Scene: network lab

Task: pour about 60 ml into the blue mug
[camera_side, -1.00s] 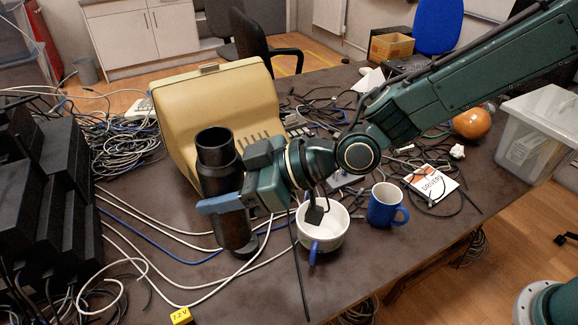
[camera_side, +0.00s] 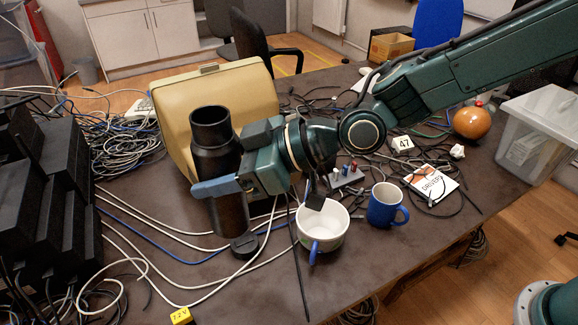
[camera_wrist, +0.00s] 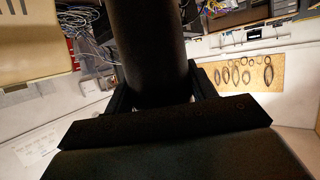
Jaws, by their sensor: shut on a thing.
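My gripper (camera_side: 222,186) is shut on a black bottle (camera_side: 212,135) and holds it nearly upright in the side view. The bottle's lower end is above the table, over a small black round piece (camera_side: 244,246). The bottle (camera_wrist: 150,45) also shows between the fingers in the wrist view. The blue mug (camera_side: 384,206) stands upright on the table to the right, its handle toward the right. A white mug with a blue handle (camera_side: 334,234) stands between the bottle and the blue mug. I cannot see any liquid.
A beige computer case (camera_side: 180,105) stands behind the bottle. Cables lie over much of the table (camera_side: 390,262). An orange ball (camera_side: 472,122), a clear bin (camera_side: 540,130) and a card marked 47 (camera_side: 402,144) are at right. Black boxes (camera_side: 60,190) stack at left.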

